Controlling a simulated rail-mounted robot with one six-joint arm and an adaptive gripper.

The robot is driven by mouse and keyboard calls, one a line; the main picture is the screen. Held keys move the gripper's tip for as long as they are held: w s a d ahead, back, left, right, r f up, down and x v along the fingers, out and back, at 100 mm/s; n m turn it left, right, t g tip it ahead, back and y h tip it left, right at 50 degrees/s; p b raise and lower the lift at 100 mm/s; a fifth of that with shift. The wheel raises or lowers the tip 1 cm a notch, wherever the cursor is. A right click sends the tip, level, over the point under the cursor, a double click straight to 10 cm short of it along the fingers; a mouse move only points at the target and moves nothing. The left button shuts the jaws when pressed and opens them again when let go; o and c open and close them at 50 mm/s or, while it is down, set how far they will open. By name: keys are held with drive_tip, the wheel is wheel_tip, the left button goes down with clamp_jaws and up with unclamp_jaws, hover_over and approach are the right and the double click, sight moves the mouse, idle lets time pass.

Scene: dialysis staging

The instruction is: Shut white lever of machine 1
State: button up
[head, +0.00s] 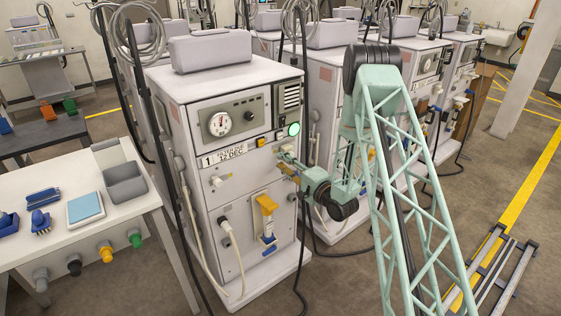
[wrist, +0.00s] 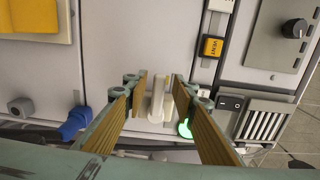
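Machine 1 (head: 232,180) is the white cabinet with a "1" label, a round dial and a round green light on its front. My gripper (head: 289,166) is at the right part of that front, below the green light. In the wrist view my gripper (wrist: 158,97) is open, with a finger on either side of a white lever (wrist: 157,100). Small gaps show between the lever and both fingers, and I see no grip on it. In the head view the gripper hides the lever. Whether the fingers reach past the lever's tip is hard to tell.
Close to the fingers are a lit green button (wrist: 185,128), a black rocker switch (wrist: 230,102), a yellow VENT button (wrist: 211,46) and a blue knob (wrist: 75,122). A table (head: 60,222) stands left. More machines (head: 330,100) stand close on the right.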

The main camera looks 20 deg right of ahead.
drive_tip(key=v, duration=0.9)
drive_tip(key=shift+s, duration=0.25)
drive_tip(key=shift+d, duration=0.1)
drive_tip(key=shift+r, duration=0.1)
